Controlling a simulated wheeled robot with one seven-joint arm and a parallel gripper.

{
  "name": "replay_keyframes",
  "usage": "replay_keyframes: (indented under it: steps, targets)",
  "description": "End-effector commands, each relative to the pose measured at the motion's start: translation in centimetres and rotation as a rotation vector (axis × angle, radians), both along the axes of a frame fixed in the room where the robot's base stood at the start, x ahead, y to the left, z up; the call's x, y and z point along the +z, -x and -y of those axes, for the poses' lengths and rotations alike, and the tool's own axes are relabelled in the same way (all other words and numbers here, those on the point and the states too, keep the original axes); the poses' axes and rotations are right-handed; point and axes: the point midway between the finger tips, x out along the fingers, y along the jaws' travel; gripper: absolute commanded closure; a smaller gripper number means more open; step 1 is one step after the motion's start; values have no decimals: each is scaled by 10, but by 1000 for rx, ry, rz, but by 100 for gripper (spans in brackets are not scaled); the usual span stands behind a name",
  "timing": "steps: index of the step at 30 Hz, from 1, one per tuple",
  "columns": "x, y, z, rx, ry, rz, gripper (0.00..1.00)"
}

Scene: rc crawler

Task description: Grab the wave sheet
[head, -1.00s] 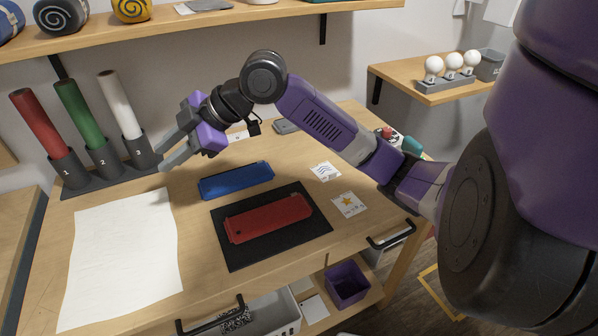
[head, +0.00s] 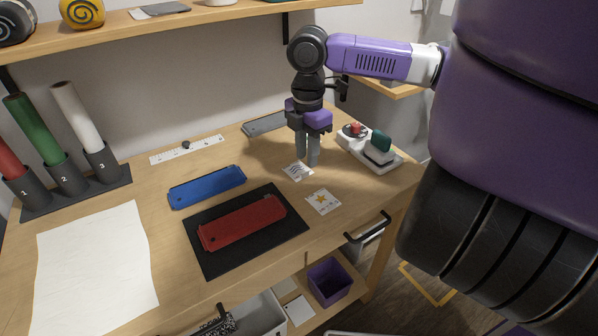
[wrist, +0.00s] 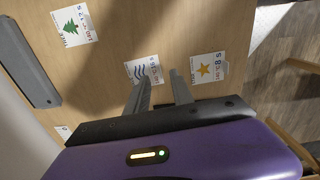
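The wave sheet (head: 294,172) is a small white card with dark wavy lines, flat on the wooden table right of the blue bar. In the wrist view the wave sheet (wrist: 140,66) lies just ahead of the fingertips. My gripper (head: 307,162) points down over the card's far right part and hides some of it. In the wrist view my gripper (wrist: 160,78) is open, with a gap between the fingers and nothing held. The left fingertip overlaps the card's near edge there; I cannot tell whether it touches.
A star sheet (head: 323,202) lies nearer the front edge. A tree sheet (wrist: 75,24) shows in the wrist view. A blue bar (head: 207,187) and a red bar (head: 243,223) on a black mat (head: 215,265) are left. A device with a red knob (head: 370,151) stands right.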

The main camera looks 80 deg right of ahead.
Motion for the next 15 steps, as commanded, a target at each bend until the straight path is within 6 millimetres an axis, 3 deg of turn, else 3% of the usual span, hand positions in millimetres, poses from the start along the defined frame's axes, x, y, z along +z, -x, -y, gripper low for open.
replay_keyframes:
  steps: [8, 15]
  targets:
    - [-38, 3, 2, 0, 0, 0, 72]
    - [-46, 2, 2, 0, 1, 2, 72]
